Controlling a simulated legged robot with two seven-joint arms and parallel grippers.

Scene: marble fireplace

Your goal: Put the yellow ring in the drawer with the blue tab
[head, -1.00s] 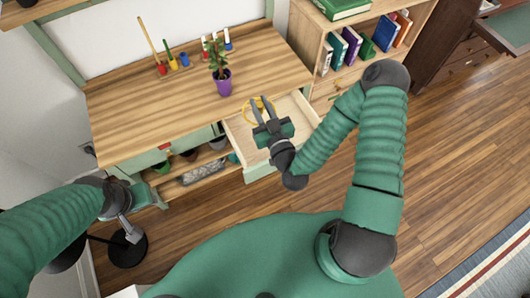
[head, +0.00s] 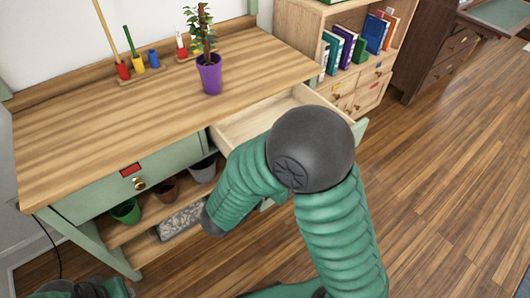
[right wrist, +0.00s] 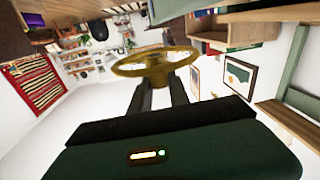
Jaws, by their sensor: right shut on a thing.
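The yellow ring (right wrist: 155,62) is held at the fingertips of my right gripper (right wrist: 157,82) in the right wrist view, which is shut on it. In the head view my right arm hides both the gripper and the ring. The desk's right drawer (head: 265,120) is pulled open, and my right arm covers much of its front. No blue tab shows on it from here. The desk's left drawer (head: 112,188) is closed and carries a red tab (head: 130,170) above a brass knob. My left gripper is at most a dark, cut-off shape at the bottom left.
A purple pot (head: 209,74) with a plant stands on the desk (head: 130,105), behind the open drawer. A peg stand (head: 140,70) is farther left. Pots and a grey item (head: 180,218) sit on the shelf below. A bookcase (head: 300,40) stands to the right; the floor right of my arm is clear.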

